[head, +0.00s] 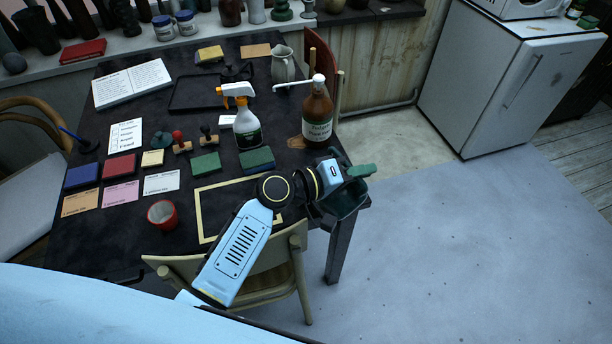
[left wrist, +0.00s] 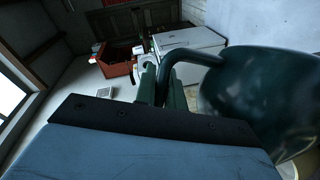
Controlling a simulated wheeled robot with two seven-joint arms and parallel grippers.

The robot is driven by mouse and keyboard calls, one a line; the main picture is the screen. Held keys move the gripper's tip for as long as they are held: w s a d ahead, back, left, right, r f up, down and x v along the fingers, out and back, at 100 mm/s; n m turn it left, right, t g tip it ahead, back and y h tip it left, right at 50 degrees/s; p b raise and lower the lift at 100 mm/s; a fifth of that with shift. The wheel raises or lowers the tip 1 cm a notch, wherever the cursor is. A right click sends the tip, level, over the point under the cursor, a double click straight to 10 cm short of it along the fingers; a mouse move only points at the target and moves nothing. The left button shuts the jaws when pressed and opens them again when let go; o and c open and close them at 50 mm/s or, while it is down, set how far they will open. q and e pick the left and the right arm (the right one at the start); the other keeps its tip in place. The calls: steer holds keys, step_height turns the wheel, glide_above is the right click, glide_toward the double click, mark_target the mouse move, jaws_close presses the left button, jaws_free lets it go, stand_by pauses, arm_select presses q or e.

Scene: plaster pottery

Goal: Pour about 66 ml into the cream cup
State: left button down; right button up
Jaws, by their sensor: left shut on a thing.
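My left gripper (head: 356,176) is at the table's right edge, shut on the handle of a dark green jug (head: 342,205). In the left wrist view the jug (left wrist: 265,92) fills the right side, and its handle runs between the green fingers (left wrist: 163,85). The jug's contents are hidden. A red cup (head: 162,214) stands at the table's front left. A pale cream-grey pitcher (head: 283,66) stands at the back. I cannot make out a separate cream cup; my arm covers part of the yellow-outlined mat (head: 207,222). My right gripper is out of view.
A brown bottle (head: 317,117) and a white spray bottle (head: 245,122) stand behind my left arm. Stamps, coloured pads and cards cover the dark table's left and middle. A chair (head: 278,270) is at its front. Open floor (head: 480,235) lies to the right.

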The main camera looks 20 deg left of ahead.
arm_select(q)
steer(key=shift+w+a+r+n, duration=0.2)
steer(key=shift+a+r+n, duration=0.1)
steer(key=shift+r, duration=0.25)
steer(key=shift+a+h, duration=0.1)
steer(key=shift+h, duration=0.2)
steer(key=shift+w+a+r+n, duration=0.25)
steer(key=shift+w+a+r, duration=0.05)
steer(key=shift+a, duration=0.15)
steer(key=shift+w+a+r+n, duration=0.25)
steer(key=shift+a, duration=0.15)
steer(key=shift+w+a+r+h, duration=0.25)
steer(key=shift+a+h, duration=0.05)
steer(key=shift+a, duration=0.2)
steer(key=shift+w+a+r+n+b, duration=0.2)
steer(key=shift+r+n+b, duration=0.15)
steer(key=shift+n, duration=0.25)
stand_by(1.2)
